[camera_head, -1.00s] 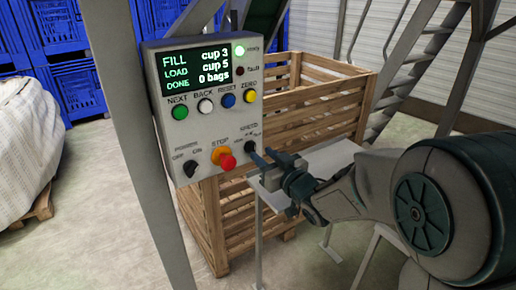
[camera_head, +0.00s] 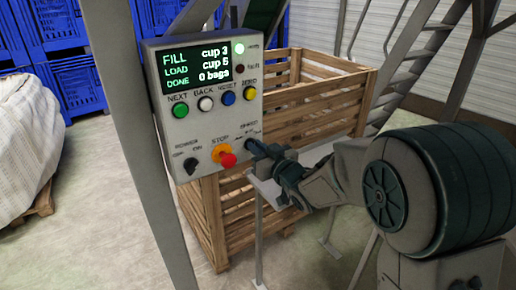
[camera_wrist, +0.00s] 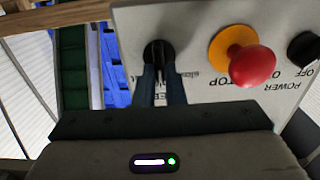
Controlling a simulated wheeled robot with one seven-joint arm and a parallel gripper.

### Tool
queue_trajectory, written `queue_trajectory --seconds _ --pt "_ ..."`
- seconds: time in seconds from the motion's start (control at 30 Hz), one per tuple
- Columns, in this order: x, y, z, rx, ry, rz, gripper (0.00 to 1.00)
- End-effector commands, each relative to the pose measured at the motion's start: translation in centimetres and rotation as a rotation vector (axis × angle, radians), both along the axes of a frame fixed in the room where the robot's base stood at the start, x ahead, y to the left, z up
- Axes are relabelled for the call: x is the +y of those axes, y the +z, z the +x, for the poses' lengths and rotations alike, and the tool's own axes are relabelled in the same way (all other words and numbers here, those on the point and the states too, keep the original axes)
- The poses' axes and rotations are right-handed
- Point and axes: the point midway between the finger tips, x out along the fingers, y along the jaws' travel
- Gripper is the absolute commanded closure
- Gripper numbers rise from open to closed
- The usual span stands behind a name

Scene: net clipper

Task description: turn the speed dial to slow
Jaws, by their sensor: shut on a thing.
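The black speed dial (camera_head: 250,146) sits at the lower right of the grey control box (camera_head: 188,124), under the word SPEED. It shows upright at the top of the wrist view (camera_wrist: 158,52), where the panel lettering is upside down. My gripper (camera_head: 264,151) reaches in from the right, with its dark fingers at the dial. In the wrist view my fingers (camera_wrist: 160,76) stand on either side of the dial and are shut on it. The fingers cover part of the scale, so I cannot read which mark the dial points to.
The red STOP button (camera_head: 228,160) on its yellow collar is just left of the speed dial. The black power knob (camera_head: 191,165) is further left. The screen (camera_head: 195,68) reads FILL cup 3, LOAD cup 5, DONE 0 bags. A wooden crate (camera_head: 325,92) stands behind.

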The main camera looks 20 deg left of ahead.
Motion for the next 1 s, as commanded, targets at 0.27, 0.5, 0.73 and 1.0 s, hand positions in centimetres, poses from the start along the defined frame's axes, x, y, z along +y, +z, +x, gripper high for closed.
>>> queue_trajectory --seconds 0.27,0.5,0.73,1.0 --pt "0.04 -0.44 -0.08 -0.067 -0.001 -0.053 1.00" --pt "0.11 -0.73 -0.19 -0.204 -0.002 -0.168 1.00" --pt "0.25 -0.73 -0.36 -0.356 -0.002 -0.299 1.00" --pt "0.39 -0.66 -0.48 -0.499 -0.001 -0.424 1.00"
